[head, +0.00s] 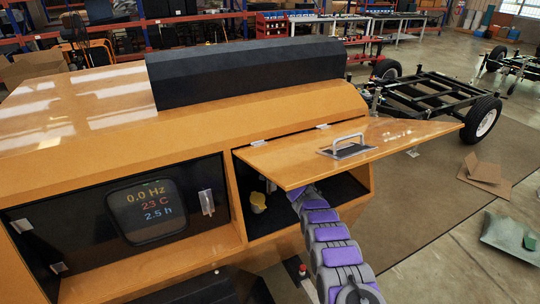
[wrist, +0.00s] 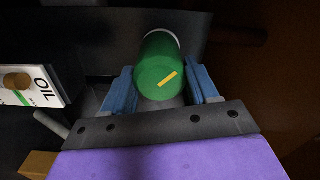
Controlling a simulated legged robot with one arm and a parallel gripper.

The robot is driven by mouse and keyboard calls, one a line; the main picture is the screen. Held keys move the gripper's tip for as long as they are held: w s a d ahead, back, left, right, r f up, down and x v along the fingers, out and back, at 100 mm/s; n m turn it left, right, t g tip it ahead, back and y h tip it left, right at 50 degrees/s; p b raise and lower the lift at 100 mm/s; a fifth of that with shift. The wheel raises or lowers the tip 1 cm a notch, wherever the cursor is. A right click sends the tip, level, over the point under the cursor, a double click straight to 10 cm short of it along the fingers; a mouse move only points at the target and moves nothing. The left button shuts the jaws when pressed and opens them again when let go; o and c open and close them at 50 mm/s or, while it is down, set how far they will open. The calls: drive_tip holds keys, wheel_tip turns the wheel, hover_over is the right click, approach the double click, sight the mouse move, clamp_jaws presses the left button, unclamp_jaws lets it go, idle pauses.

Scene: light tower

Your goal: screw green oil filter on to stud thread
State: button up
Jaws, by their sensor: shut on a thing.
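The green oil filter (wrist: 160,68) is a green cylinder with a yellow mark on its end and a pale rim at its far side. It shows in the wrist view between the two blue fingers of my gripper (wrist: 162,88), which is shut on it. The stud thread is not visible; the filter and the dark plate behind it hide that area. In the head view my purple and grey arm reaches into the open compartment (head: 270,215) under the raised orange door (head: 350,150). The gripper and filter are hidden there.
A white label reading OIL (wrist: 30,85) with a brass-coloured knob is left of the gripper in the wrist view. A yellow cap (head: 258,202) sits in the compartment's left part. A display panel (head: 147,210) is left of the compartment. The raised door overhangs my arm.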

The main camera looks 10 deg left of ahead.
drive_tip(key=shift+r, duration=0.45)
drive_tip(key=m, duration=0.5)
drive_tip(key=shift+w+a, duration=0.1)
drive_tip(key=m, duration=0.5)
drive_tip(key=o, duration=1.3)
drive_tip(key=shift+f, duration=0.2)
drive_tip(key=shift+c, duration=0.2)
drive_tip(key=shift+f, duration=0.1)
